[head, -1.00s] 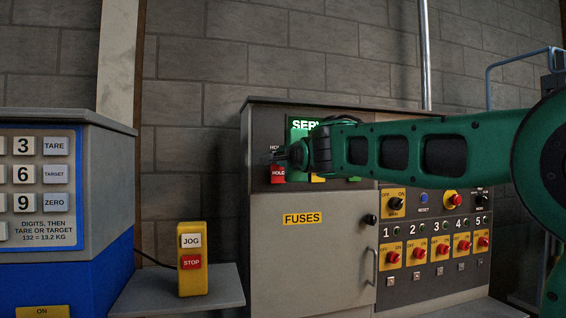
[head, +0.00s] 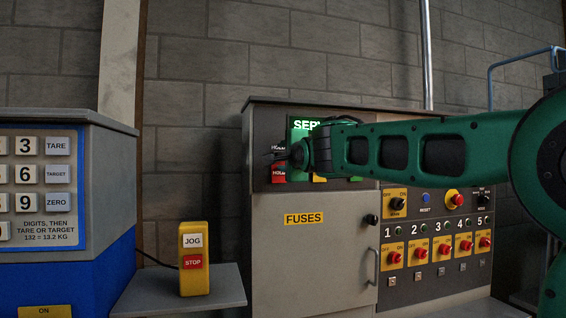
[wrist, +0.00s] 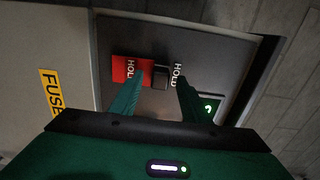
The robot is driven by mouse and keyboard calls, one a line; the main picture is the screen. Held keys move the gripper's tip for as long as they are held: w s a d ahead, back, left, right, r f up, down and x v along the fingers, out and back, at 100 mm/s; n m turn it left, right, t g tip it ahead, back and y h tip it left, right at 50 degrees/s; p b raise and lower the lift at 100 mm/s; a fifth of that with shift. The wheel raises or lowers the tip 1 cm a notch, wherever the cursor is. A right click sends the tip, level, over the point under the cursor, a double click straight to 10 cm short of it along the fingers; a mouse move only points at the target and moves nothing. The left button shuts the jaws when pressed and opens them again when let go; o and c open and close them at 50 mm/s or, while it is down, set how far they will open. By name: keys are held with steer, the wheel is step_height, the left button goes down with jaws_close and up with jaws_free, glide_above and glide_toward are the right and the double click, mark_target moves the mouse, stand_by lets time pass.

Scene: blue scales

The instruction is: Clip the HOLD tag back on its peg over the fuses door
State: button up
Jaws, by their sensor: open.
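The red HOLD tag (head: 279,177) is at the upper left of the grey cabinet front, over the fuses door (head: 312,255). In the wrist view the tag (wrist: 122,68) lies flat near the panel, with a dark block (wrist: 161,77) at its upper end, beside the printed HOLD label (wrist: 178,75). I cannot tell whether this block is the peg or the tag's clip. My gripper (wrist: 160,82) is open, its fingertips apart on either side of the dark block. One finger overlaps part of the tag. In the head view my gripper (head: 277,156) partly hides this area.
A lit green display (head: 302,125) sits right beside my gripper. Switches and a red knob (head: 453,198) are on the panel to the right. A yellow JOG/STOP box (head: 194,258) stands on a shelf to the left. The door's front is clear.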

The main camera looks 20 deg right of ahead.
steer(key=s, duration=1)
steer(key=shift+s, duration=0.25)
steer(key=shift+f, duration=0.1)
steer(key=s+d+f+n+g+h, duration=0.1)
steer(key=s+d+f+n+g, duration=0.15)
steer(key=s+d+f, duration=0.5)
steer(key=s+d+f+n+g+h, duration=0.15)
steer(key=d+f+g, duration=0.25)
steer(key=f, duration=0.7)
steer(key=s+d+f+n+g+h, duration=0.1)
steer(key=s+d+f+g, duration=0.2)
steer(key=s+d+f, duration=0.45)
steer(key=s+a+f+n+g+y, duration=0.1)
steer(key=s+f+n+g+y, duration=0.2)
steer(key=s+f, duration=1.7)
steer(key=s+n+g, duration=0.3)
steer(key=s+g, duration=0.1)
steer(key=g, duration=0.1)
steer(key=shift+n+g+y, duration=0.3)
steer(key=shift+g+y, duration=0.05)
steer(key=shift+w+a, duration=0.1)
